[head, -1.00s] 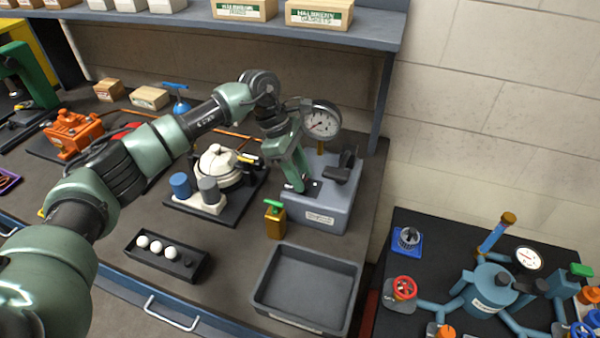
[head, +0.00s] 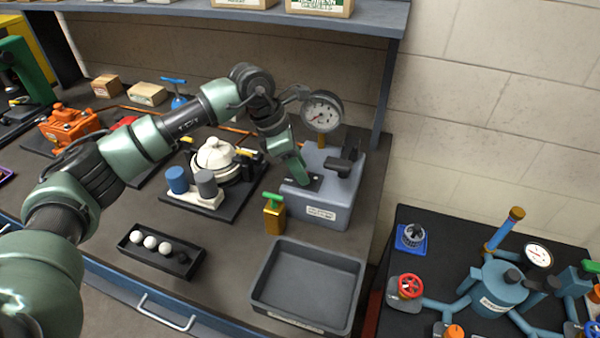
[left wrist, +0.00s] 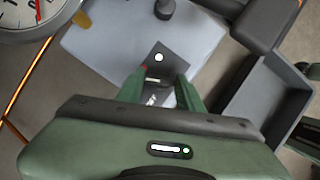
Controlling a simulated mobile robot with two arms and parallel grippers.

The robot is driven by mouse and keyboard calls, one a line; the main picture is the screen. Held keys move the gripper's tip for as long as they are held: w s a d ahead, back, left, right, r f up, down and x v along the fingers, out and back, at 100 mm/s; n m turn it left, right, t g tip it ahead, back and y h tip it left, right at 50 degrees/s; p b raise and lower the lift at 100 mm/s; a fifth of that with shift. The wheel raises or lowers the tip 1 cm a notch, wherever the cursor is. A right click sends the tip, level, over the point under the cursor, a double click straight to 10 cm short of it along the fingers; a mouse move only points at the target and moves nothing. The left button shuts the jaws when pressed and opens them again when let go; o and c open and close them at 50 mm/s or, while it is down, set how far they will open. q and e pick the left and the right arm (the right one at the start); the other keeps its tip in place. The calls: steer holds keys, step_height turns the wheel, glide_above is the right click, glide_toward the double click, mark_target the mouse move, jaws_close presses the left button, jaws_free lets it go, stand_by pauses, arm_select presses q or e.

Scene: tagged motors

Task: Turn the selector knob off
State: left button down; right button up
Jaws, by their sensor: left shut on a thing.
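A grey box (head: 335,205) with a white label stands at the right end of the bench, and a dark plate (head: 314,182) lies on its top. My left gripper (head: 302,183) points down onto this plate. In the left wrist view, the gripper (left wrist: 160,84) has its two green fingers on either side of a small dark knob (left wrist: 158,92). It is shut on this knob, most of which the fingers and palm hide. A white lit dot (left wrist: 158,57) shows on the plate just beyond the fingertips. The knob's pointing direction cannot be read. My right gripper is not in view.
A black handle (head: 346,160) rises from the box, close to the gripper. A round gauge (head: 322,111) stands behind it. A brass block with green handle (head: 274,215) and an empty grey tray (head: 306,285) are in front. A white-lidded pot (head: 216,155) stands left.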

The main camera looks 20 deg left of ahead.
arm_select(q)
steer(key=n+b, duration=0.1)
steer(key=n+t+b, duration=0.1)
steer(key=n+b, duration=0.1)
steer(key=shift+s+f+n+y, duration=0.15)
steer(key=shift+f+n+y, duration=0.15)
steer(key=shift+y, duration=0.1)
steer(key=n+t+y+b, duration=0.1)
steer(key=n+b, duration=0.2)
steer(key=shift+s+r+n, duration=0.1)
steer(key=shift+n, duration=0.2)
steer(key=n+y+b, duration=0.1)
steer(key=n+b, duration=0.2)
steer(key=shift+d+t, duration=0.1)
steer(key=shift+t, duration=0.2)
steer(key=shift+s+r+n+y+b, duration=0.1)
steer(key=shift+r+n+y+b, duration=0.1)
steer(key=shift+n+y+b, duration=0.75)
steer(key=shift+n+h, duration=0.25)
steer(key=shift+n, duration=0.1)
steer(key=c, duration=0.9)
jaws_free()
